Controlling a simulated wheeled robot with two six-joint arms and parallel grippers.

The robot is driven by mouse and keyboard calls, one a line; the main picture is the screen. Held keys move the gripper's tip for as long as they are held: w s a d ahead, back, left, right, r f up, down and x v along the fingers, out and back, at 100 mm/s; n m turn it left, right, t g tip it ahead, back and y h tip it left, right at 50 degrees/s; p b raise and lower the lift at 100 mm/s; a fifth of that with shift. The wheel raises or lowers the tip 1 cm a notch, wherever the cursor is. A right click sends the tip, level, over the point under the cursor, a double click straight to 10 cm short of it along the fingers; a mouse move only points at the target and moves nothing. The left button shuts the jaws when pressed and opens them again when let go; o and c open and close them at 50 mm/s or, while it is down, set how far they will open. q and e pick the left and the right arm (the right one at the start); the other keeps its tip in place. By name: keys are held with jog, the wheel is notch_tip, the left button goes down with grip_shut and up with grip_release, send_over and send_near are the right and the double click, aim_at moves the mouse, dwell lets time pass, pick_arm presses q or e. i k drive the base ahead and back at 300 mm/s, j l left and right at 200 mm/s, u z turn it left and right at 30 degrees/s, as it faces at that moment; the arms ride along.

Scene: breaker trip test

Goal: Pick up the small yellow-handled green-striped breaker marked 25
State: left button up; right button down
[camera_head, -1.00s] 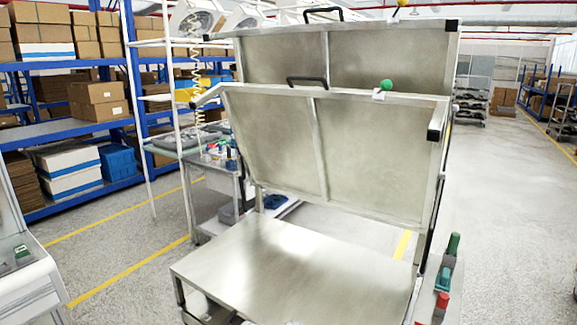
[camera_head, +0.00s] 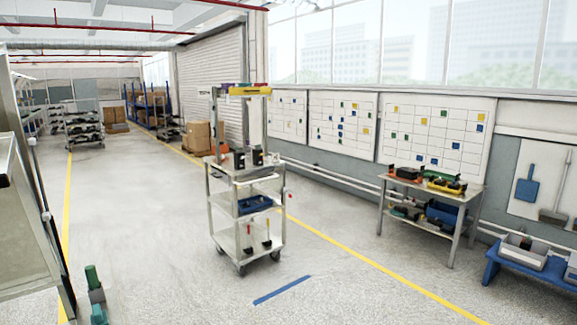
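I cannot make out the yellow-handled, green-striped breaker marked 25 in the head view; things here are too small and far to read. A wheeled trolley (camera_head: 247,200) stands in the middle of the floor. Small dark items (camera_head: 257,157) sit on its upper shelf, too small to identify. A yellow piece (camera_head: 250,91) is at its top. Neither of my grippers is in view.
A metal table (camera_head: 432,184) with tools stands at the right by the wall. A blue bench (camera_head: 530,262) holds grey bins at far right. A metal frame (camera_head: 25,220) and green-handled items (camera_head: 93,285) are at left. Open floor lies around the trolley.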

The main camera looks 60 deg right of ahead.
aim_at(257, 160)
jog(key=i+l+z, duration=0.1)
jog(key=l+z, duration=0.2)
jog(key=i+l+z, duration=0.25)
jog(key=l, duration=0.15)
jog(key=l+z, duration=0.3)
jog(key=i+l+z, duration=0.2)
jog(key=i+l, duration=0.6)
jog(key=l, duration=0.25)
jog(key=i+l+z, duration=0.2)
jog(key=i+l, duration=0.6)
jog(key=l, duration=0.15)
jog(key=i+l, duration=0.6)
